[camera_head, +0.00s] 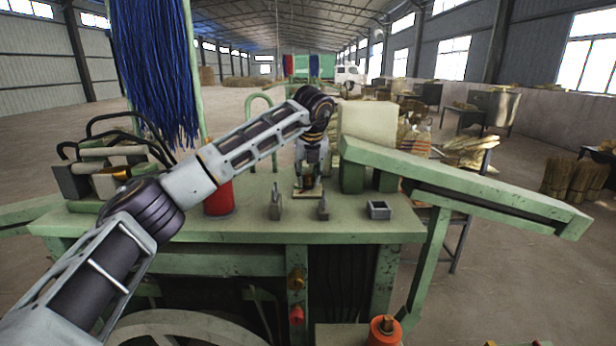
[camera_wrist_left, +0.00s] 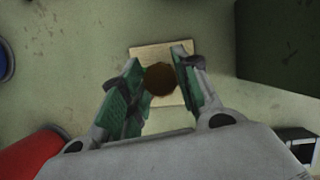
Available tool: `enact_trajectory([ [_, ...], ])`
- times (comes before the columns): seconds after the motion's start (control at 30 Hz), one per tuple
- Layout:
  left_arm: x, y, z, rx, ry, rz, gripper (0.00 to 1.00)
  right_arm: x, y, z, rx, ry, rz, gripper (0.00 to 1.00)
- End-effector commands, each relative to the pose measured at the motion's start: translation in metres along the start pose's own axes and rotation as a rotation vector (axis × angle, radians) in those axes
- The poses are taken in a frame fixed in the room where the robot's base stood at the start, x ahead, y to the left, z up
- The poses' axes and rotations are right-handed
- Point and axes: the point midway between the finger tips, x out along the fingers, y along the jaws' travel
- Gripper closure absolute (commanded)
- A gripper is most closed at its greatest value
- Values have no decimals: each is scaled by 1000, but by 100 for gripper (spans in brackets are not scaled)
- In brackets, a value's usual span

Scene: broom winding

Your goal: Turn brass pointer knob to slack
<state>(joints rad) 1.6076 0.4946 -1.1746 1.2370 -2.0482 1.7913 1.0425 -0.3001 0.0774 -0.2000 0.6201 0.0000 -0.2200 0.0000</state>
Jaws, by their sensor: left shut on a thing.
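My left gripper (camera_head: 308,186) reaches down onto the green bench top, over a small pale plate (camera_wrist_left: 150,55). In the left wrist view, its two green-padded fingers (camera_wrist_left: 160,88) stand on either side of a round dark brown knob (camera_wrist_left: 158,78) and are shut on it. The knob sits above the plate. Which way its pointer faces cannot be seen. In the head view, the fingers mostly hide the knob. My right gripper is not in view.
A red cylinder (camera_head: 219,198) stands left of the gripper. Two small grey upright pieces (camera_head: 276,206) and an open metal box (camera_head: 378,210) lie nearer the front edge. A pale green block (camera_head: 369,130) is close on the right. Blue bristles (camera_head: 155,70) hang at the left.

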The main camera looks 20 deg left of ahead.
Motion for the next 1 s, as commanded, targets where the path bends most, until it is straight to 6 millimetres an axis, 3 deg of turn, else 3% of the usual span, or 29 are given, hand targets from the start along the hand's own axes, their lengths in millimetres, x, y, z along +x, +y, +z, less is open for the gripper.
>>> enact_trajectory([
  [0.6,-2,-2,2,-466,-2,191,93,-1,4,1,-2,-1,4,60],
  [1.0,-2,-2,2,-597,-3,244,93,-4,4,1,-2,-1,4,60],
])
